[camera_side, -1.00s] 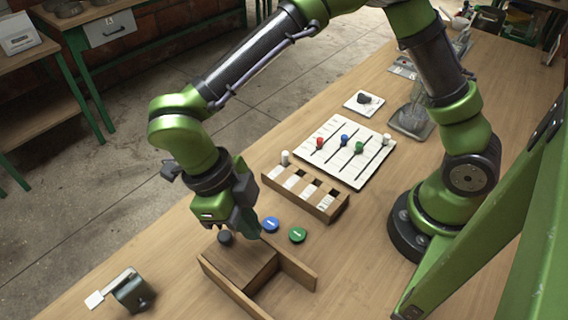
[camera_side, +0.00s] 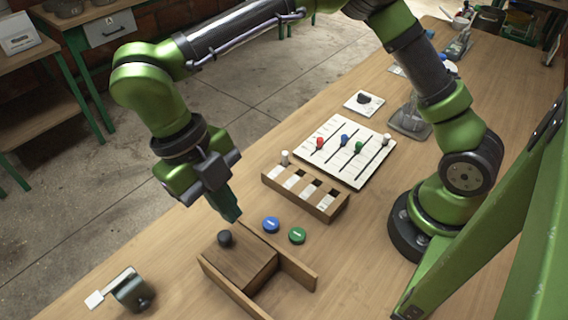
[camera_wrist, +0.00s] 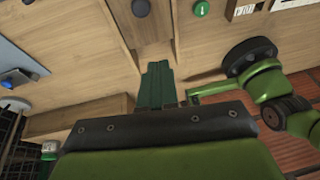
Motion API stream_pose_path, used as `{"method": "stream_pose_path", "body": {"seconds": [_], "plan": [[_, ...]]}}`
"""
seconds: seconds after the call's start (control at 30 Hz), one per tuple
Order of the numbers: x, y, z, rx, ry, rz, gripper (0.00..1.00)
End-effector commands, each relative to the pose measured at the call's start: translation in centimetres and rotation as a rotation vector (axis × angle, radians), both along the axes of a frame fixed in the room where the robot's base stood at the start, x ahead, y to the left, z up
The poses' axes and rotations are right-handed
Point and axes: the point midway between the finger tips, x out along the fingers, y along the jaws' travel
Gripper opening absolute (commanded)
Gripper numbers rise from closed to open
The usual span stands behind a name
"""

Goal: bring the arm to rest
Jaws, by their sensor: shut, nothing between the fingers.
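My gripper (camera_side: 231,214) is shut and empty. It hangs just above and beside the far edge of a wooden box (camera_side: 238,262) with a dark knob (camera_side: 225,238) on its sliding lid. The fingers are apart from the knob in the side view. In the wrist view the shut green fingers (camera_wrist: 157,75) point toward the box, and the dark knob (camera_wrist: 140,8) shows at the top.
A blue disc (camera_side: 271,225) and a green disc (camera_side: 297,235) lie right of the box. A slotted wooden rack (camera_side: 325,207) and a white board with coloured pegs (camera_side: 345,165) stand behind. A small metal device (camera_side: 132,293) sits at the front left.

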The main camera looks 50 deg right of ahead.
Motion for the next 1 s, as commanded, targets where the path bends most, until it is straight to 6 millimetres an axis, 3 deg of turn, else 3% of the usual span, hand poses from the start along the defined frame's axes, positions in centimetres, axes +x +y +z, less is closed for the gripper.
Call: {"method": "stream_pose_path", "body": {"seconds": [0.27,0.43,0.67,0.8,0.87,0.9,1.0], "plan": [[-0.5,-3.9,-2.7,-0.246,-0.189,-0.802,0.00],[0.1,-8.2,-3.0,-0.335,-0.309,-1.415,0.00],[1.1,-15.5,-0.9,-0.272,-0.336,-2.385,0.00],[1.0,-19.9,1.3,-0.107,-0.177,-2.921,0.00],[0.8,-21.5,2.4,-0.013,-0.063,-3.106,0.00],[0.5,-22.5,3.0,-0.050,-0.018,3.077,0.00],[-0.3,-24.5,4.5,-0.176,-0.180,2.903,0.00]]}}
